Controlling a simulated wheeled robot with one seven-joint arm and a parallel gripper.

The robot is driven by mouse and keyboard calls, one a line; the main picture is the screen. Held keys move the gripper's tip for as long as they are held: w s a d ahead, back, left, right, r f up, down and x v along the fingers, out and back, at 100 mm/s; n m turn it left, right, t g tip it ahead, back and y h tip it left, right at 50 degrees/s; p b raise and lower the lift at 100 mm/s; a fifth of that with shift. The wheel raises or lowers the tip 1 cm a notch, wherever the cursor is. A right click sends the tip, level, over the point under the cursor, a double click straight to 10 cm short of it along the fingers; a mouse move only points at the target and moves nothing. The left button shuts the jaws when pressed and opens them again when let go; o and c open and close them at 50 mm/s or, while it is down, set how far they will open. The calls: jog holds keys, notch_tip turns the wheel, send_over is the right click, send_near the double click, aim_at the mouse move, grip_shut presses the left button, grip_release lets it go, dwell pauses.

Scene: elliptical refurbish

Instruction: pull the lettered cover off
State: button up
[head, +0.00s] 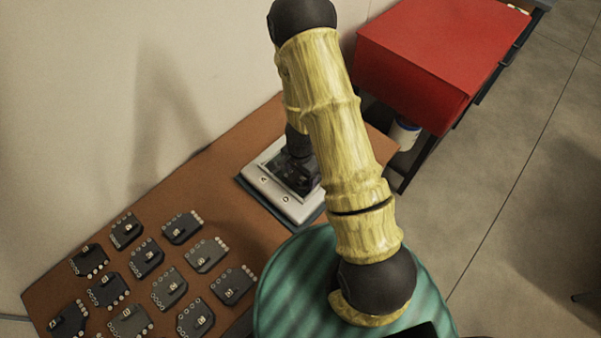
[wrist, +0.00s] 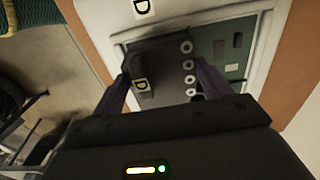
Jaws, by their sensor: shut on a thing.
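The lettered cover (wrist: 158,62) is a dark plate with a light "D" tag and a row of round metal studs. In the wrist view it sits between the two fingers of my gripper (wrist: 163,84), which is shut on it. It lies over the opening of a pale case (wrist: 262,40) that also bears a "D". A green board (wrist: 232,50) shows in the opening beside the cover. In the head view the case (head: 262,184) stands on the brown table, with my gripper (head: 296,172) over it. I cannot tell whether the cover is clear of the case.
Several similar dark lettered plates (head: 169,288) lie in rows on the brown table (head: 222,178). A teal ribbed round thing (head: 290,290) stands in front. A red cabinet (head: 430,50) and a white container (head: 404,134) are beyond the table. A wall (head: 90,90) runs along the left.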

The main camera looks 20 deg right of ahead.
notch_tip(320, 180, up, 15)
jog(key=p, duration=1.3)
jog(key=shift+p, duration=0.4)
